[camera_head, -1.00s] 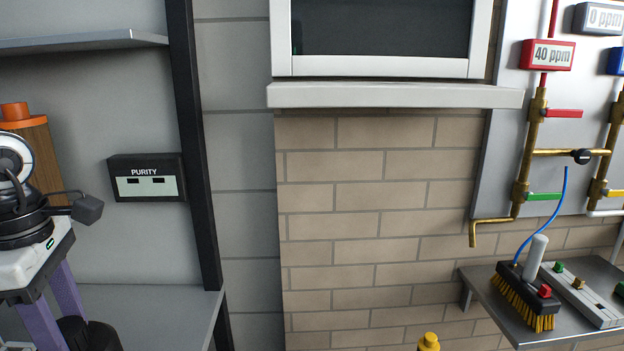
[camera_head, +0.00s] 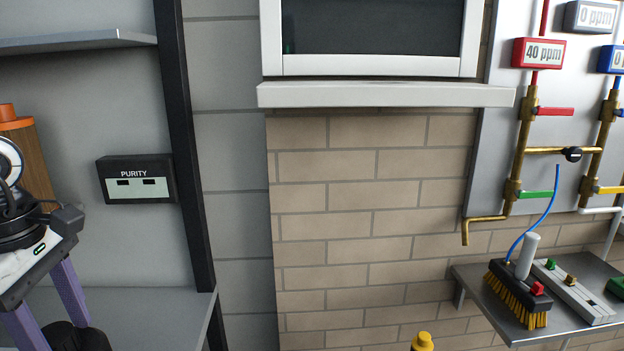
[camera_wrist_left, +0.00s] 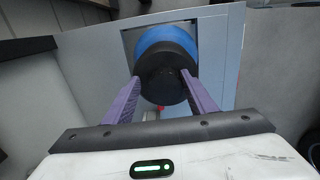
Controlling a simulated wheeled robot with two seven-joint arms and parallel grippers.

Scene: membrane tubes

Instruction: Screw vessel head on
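My left gripper (camera_head: 65,325) is at the lower left of the head view, its two purple fingers spread apart and pointing down. A black round piece (camera_head: 78,338) shows at the fingertips, cut off by the frame's bottom edge. In the left wrist view the left gripper (camera_wrist_left: 161,80) has its fingertips at either side of a black cylindrical piece (camera_wrist_left: 165,68) with a blue rounded part (camera_wrist_left: 165,38) behind it. I cannot tell whether the fingers press on it, or whether it is the vessel head. My right gripper is not in view.
A brown cylinder with an orange top (camera_head: 14,119) stands behind my left arm. A purity display (camera_head: 135,180) hangs on the wall beside a dark post (camera_head: 185,150). A brush (camera_head: 517,292) lies on a shelf below brass pipes (camera_head: 522,150). A yellow knob-like top (camera_head: 423,342) shows at the bottom.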

